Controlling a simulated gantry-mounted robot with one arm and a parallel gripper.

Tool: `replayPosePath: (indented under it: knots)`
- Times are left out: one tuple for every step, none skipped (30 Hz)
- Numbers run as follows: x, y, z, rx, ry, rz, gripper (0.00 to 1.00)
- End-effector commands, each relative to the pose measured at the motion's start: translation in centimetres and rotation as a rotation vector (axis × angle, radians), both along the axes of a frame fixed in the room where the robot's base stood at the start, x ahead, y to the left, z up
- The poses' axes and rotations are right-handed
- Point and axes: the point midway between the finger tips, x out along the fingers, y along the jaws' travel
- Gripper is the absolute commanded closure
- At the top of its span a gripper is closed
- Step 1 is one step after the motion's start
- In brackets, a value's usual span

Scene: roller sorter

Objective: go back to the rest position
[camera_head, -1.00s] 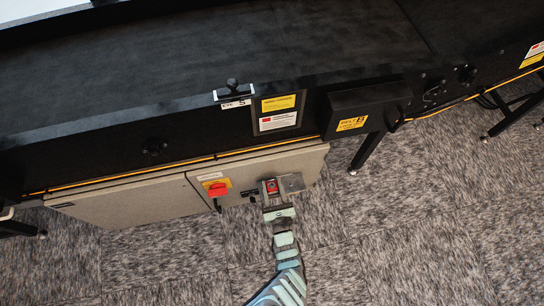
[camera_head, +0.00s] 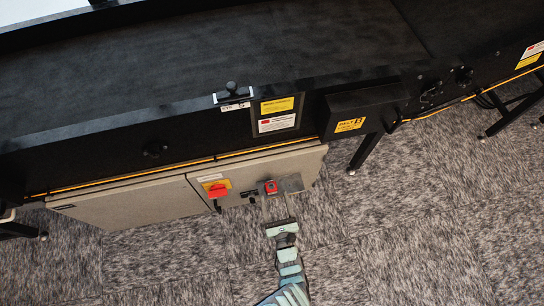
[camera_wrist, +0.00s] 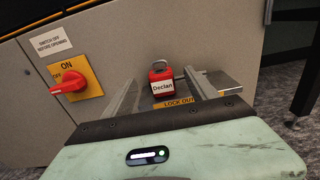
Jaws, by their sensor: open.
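My gripper (camera_head: 275,206) is open in front of the grey cabinet, its fingers pointing at it. In the wrist view the two fingers (camera_wrist: 163,88) stand wide apart, one each side of a red padlock (camera_wrist: 163,87) labelled "Declan". The padlock, also visible in the head view (camera_head: 271,187), is on the cabinet side with its grey shackle up. No finger appears to touch it. A yellow "LOCK OUT" label (camera_wrist: 179,102) shows below it, and a grey metal plate (camera_head: 293,183) lies beside it.
A red rotary switch on a yellow plate (camera_head: 217,188) is on the cabinet (camera_head: 130,207), left of the padlock. The black conveyor (camera_head: 180,65) runs above. A black support leg (camera_head: 365,151) stands to the right. Carpeted floor (camera_head: 420,220) is open in front.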

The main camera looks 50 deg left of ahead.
Motion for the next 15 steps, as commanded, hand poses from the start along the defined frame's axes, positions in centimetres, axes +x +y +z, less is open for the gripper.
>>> replayPosePath:
  knots:
    - [-0.5, -0.9, 0.2, 0.001, 0.002, -0.001, 0.33]
    - [-0.8, -1.5, 0.1, 0.0, 0.001, -0.002, 0.33]
    - [-1.2, -2.2, 0.1, 0.0, 0.001, -0.003, 0.33]
    - [-1.5, -2.6, 0.1, -0.001, 0.002, -0.002, 0.33]
    - [-1.7, -3.0, 0.0, -0.001, 0.002, -0.002, 0.33]
    - [-1.9, -3.5, 0.0, -0.001, 0.002, -0.002, 0.33]
    - [-2.1, -3.8, 0.0, 0.0, 0.001, -0.002, 0.33]
    - [-2.2, -4.0, 0.0, 0.0, 0.001, -0.001, 0.33]
    - [-2.4, -4.3, 0.0, 0.0, 0.001, 0.0, 0.33]
    - [-2.5, -4.5, 0.1, 0.001, 0.0, 0.001, 0.33]
    - [-2.6, -4.6, 0.1, 0.001, 0.0, 0.001, 0.33]
    - [-2.7, -4.7, 0.1, 0.002, 0.0, 0.001, 0.33]
    - [-2.7, -4.8, 0.1, 0.002, -0.001, 0.001, 0.33]
    - [-2.7, -4.8, 0.1, 0.002, -0.001, 0.001, 0.33]
    - [-2.7, -4.9, 0.1, 0.002, -0.001, 0.001, 0.33]
